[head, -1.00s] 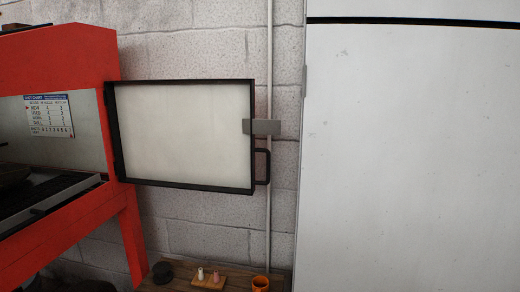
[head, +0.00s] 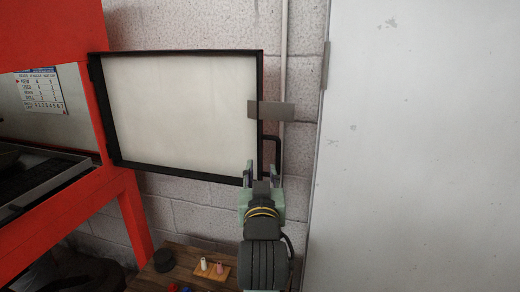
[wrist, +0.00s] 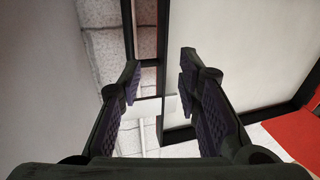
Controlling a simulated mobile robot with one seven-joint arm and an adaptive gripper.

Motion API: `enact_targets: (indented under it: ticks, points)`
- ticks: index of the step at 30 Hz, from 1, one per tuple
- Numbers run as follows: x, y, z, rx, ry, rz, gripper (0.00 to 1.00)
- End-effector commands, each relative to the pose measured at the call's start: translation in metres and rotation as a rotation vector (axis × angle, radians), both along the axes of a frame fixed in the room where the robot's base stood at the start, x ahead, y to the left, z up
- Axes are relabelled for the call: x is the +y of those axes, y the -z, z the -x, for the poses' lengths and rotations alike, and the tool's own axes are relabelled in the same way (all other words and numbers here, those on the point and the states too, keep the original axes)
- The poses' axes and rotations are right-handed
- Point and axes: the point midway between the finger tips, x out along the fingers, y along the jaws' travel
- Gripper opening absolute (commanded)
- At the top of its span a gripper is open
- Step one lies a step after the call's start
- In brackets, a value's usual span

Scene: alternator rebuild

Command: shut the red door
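The door (head: 180,110) stands open, hinged at its left on the red cabinet (head: 60,30). Its pale inner panel and black frame face me; its red outer side is mostly hidden. A black loop handle (head: 279,150) is at its right edge, below a grey latch plate (head: 270,110). My gripper (head: 262,174) is open and empty, just below the handle in the head view. In the wrist view, the fingers (wrist: 160,82) are spread, with the door's dark edge (wrist: 164,60) and the handle (wrist: 128,35) showing beyond and between them. I cannot tell whether they touch.
A tall pale panel (head: 430,140) stands close on the right. A block wall (head: 200,25) and a vertical pipe (head: 284,40) are behind the door. A low wooden bench (head: 185,250) holds a dark round part (head: 164,260) and small pegs on a block (head: 212,269).

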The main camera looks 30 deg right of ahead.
Motion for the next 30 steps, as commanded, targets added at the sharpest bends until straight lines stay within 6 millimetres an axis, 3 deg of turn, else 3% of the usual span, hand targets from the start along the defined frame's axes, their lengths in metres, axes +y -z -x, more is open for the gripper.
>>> enact_targets:
  ticks: [1,3,6,21,30]
  points:
    - [-0.016,0.005,0.012,0.019,0.037,-0.017,0.31]
    - [-0.028,0.011,0.022,0.037,0.066,-0.033,0.31]
    - [-0.037,0.014,0.023,0.046,0.079,-0.042,0.31]
    - [-0.088,0.013,-0.044,0.046,0.078,-0.041,0.31]
    - [-0.099,0.014,-0.059,0.044,0.077,-0.04,0.31]
